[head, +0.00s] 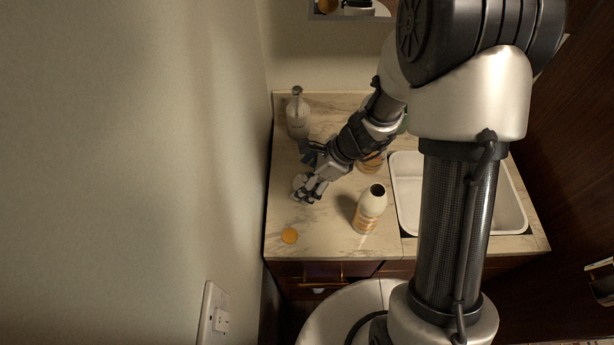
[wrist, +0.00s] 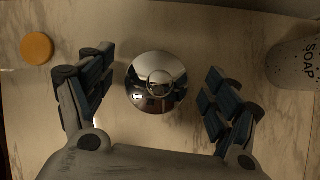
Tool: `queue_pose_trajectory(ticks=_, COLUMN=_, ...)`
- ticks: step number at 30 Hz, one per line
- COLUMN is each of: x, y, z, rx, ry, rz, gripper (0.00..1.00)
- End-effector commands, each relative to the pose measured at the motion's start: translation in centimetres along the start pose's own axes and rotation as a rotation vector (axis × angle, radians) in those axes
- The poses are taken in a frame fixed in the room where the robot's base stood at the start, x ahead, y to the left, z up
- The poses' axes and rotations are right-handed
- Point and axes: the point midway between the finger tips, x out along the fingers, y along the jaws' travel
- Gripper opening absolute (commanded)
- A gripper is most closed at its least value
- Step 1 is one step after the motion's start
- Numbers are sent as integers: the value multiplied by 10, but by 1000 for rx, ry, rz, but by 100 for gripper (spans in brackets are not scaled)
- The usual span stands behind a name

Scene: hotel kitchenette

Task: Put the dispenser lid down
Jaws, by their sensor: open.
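The dispenser lid (wrist: 157,82) is a shiny chrome dome with a round knob on top. In the wrist view it sits upright on the marble counter, between my fingers, with a gap on both sides. My gripper (head: 309,188) is open and low over the left part of the counter; its spread fingers also show in the wrist view (wrist: 160,76). In the head view my fingers partly cover the lid.
An orange disc (head: 289,236) lies near the counter's front edge. A white bottle with a dark open top (head: 371,208) stands to the right, before the sink (head: 408,195). A soap dispenser (head: 297,118) stands at the back left. The wall is close on the left.

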Motion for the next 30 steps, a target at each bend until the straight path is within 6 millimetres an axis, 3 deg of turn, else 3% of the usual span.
queue_pose_trajectory(ticks=9, x=-7, y=0, z=3, rx=0, ry=0, rz=-1, gripper=82)
queue_pose_trajectory(ticks=21, x=-90, y=-1, z=4, rx=1, ry=-1, rz=-3, gripper=82)
queue_pose_trajectory(ticks=30, x=-122, y=0, z=2, rx=1, ry=0, rz=-1, gripper=82)
